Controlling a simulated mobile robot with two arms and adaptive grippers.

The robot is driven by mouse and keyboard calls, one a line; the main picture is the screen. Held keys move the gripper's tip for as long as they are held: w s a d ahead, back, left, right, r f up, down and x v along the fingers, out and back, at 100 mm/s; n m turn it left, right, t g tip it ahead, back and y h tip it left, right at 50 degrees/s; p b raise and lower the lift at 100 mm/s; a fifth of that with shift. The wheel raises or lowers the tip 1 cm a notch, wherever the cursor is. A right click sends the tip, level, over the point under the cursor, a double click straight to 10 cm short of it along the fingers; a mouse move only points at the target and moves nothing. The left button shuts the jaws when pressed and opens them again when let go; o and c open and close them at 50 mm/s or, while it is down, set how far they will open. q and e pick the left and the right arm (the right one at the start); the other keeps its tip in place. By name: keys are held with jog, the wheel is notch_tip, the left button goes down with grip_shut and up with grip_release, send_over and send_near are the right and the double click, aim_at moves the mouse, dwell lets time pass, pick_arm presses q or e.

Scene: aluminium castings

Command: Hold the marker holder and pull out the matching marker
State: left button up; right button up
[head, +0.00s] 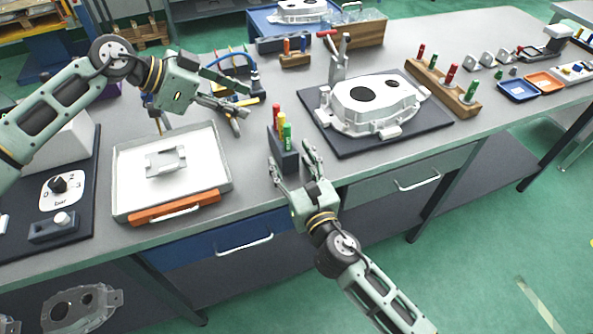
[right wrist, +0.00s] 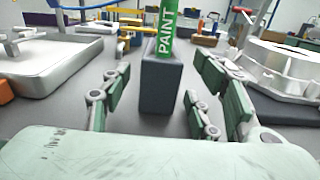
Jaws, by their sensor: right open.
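The marker holder (head: 283,163) is a dark grey block near the table's front edge. It holds a red marker (head: 275,115), a yellow marker (head: 281,122) and a green marker (head: 287,135), all upright. In the right wrist view the holder (right wrist: 166,88) stands ahead between the fingers, and the green marker (right wrist: 167,32) reads "PAINT". My right gripper (head: 291,154) is open with its fingers on either side of the holder; I cannot tell if they touch it. My left gripper (head: 249,100) is open and empty, raised over the table left of the markers.
A white tray (head: 222,182) with a small casting is at left. A large casting (head: 375,98) lies on a dark mat (head: 345,148) close to the holder's right. A wooden rack (head: 455,97) with markers stands further right.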

jog(key=shift+x, duration=1.9)
jog(key=shift+c, duration=0.5)
jog(key=c, duration=1.2)
pick_arm(q)
jog(key=shift+s, duration=0.1)
jog(key=c, duration=0.3)
jog(key=shift+s+a+f+h, duration=0.15)
jog(key=shift+s+f+h, duration=0.1)
jog(key=shift+h, duration=0.45)
jog(key=shift+c, duration=0.3)
pick_arm(e)
jog(key=shift+d, duration=0.1)
pick_arm(q)
jog(key=t+h, duration=0.1)
jog(key=h, duration=0.1)
send_over(272, 130)
jog(key=shift+w+f, duration=0.1)
jog(key=shift+f, duration=2.3)
